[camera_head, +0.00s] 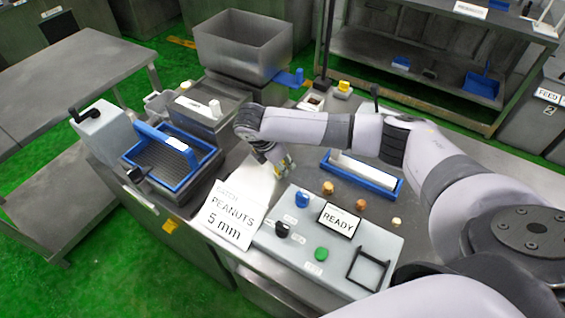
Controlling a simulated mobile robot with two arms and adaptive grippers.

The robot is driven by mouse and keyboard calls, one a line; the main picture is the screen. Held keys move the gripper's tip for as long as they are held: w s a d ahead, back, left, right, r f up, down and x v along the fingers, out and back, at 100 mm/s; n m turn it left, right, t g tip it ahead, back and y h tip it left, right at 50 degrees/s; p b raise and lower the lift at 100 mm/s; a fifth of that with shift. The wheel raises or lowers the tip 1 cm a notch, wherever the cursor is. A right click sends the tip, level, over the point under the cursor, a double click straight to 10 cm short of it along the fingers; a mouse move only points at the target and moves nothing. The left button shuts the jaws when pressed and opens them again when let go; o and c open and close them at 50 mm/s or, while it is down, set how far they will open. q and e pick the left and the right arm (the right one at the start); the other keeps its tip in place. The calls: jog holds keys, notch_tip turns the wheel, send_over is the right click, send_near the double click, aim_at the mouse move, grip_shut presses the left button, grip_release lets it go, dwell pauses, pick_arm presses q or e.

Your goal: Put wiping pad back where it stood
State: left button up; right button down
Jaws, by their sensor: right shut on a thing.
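My right gripper (282,168) reaches down beside the grey control box, over the pale sheet-like surface (246,184). My left gripper is not in view.
The control box (280,238) has knobs, a green button and a READY display. A PEANUTS 5 mm card (229,214) lies left of it. A blue tray (393,186) and several small brown pieces lie behind it. A blue-framed sieve (133,158) and a grey hopper (240,50) stand left.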

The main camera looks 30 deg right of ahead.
jog(key=shift+f, duration=0.3)
jog(key=shift+f, duration=0.1)
jog(key=c, duration=1.4)
grip_release()
jog(key=b+v, duration=0.1)
jog(key=v, duration=1.1)
jog(key=shift+b, duration=0.3)
